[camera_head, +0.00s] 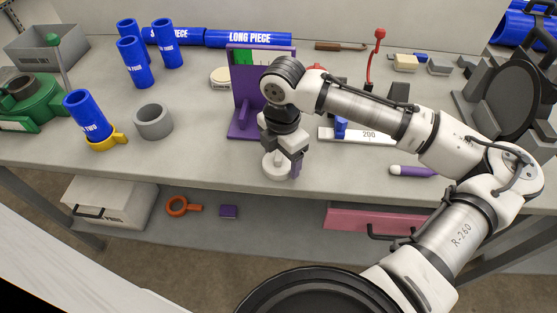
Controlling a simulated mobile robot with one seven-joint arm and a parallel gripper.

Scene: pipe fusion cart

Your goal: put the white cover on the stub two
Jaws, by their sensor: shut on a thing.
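Stub two is a blue tube (84,112) with white lettering. It leans slightly in a yellow ring holder (107,141) at the left of the bench. The white cover (276,170) is a round, pale piece under my gripper, near the bench's front edge. My gripper (284,160) points down and is shut on the white cover, well to the right of stub two. The fingers hide part of the cover. I cannot tell whether the cover touches the bench or is just above it. The top of stub two shows an open rim with nothing on it.
A grey ring (153,122) stands between stub two and my gripper. A purple stand (243,121) is just behind my gripper. Several blue tubes (134,68) stand behind stub two. A green fixture (30,103) is far left. Bare bench lies between grey ring and gripper.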

